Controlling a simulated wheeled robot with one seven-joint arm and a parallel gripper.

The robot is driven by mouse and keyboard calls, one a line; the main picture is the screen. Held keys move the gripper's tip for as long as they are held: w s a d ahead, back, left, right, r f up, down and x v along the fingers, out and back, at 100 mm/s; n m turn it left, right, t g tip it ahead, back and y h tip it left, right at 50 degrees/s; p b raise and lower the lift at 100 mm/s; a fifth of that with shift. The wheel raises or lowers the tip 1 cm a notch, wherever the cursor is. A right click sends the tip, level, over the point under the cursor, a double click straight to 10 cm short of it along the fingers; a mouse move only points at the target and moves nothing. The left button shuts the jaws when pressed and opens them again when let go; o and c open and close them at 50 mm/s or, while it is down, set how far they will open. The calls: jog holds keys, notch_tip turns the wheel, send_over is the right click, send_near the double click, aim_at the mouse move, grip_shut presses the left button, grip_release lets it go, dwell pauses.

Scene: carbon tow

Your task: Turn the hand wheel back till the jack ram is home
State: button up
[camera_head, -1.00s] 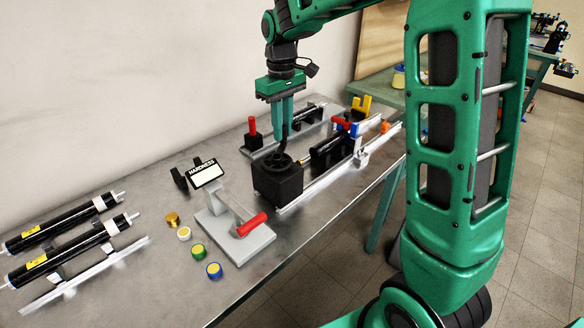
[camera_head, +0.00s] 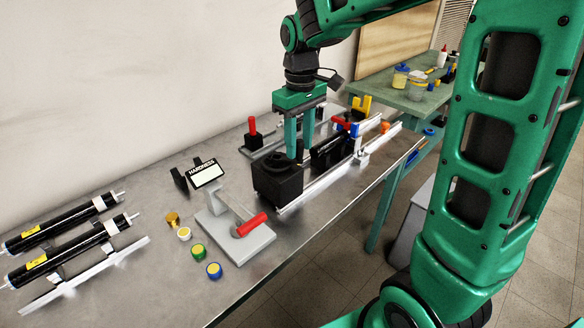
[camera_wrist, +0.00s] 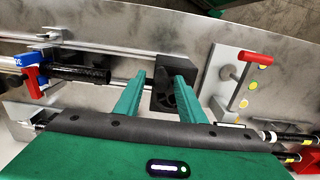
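The hand wheel (camera_head: 266,163) is a dark disc on top of the black jack box (camera_head: 278,185) on the metal bench. The box also shows in the wrist view (camera_wrist: 174,68). My gripper (camera_head: 298,154) stands upright beside the wheel, at the box's right side. Its two green fingers are spread, with no grip visible on the wheel; in the wrist view (camera_wrist: 160,78) there is a clear gap between them. The jack ram is mostly hidden behind my fingers; a short rod (camera_wrist: 119,79) shows between the box and a black tube (camera_wrist: 80,73).
A rail (camera_head: 320,182) runs right from the box with red and blue clamps (camera_head: 341,123). The hardness tester (camera_head: 235,235) with a red handle stands in front. Coloured pucks (camera_head: 198,251) and two black rollers (camera_head: 75,245) lie left. A green table (camera_head: 400,95) stands behind.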

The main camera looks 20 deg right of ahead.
jog(key=shift+w+r, duration=0.1)
jog(key=shift+r, duration=2.95)
jog(key=s+d+f+m, duration=0.2)
jog(key=s+d+m, duration=0.1)
jog(key=s, duration=0.6)
jog(key=s+d+f+m, duration=0.3)
jog(key=s+d, duration=0.3)
jog(key=s, duration=0.3)
jog(key=s+d+f+m, duration=0.3)
jog(key=s+d+m, duration=0.1)
jog(key=s, duration=0.5)
jog(key=shift+d+f+m, duration=0.25)
jog(key=shift+d+m, duration=0.15)
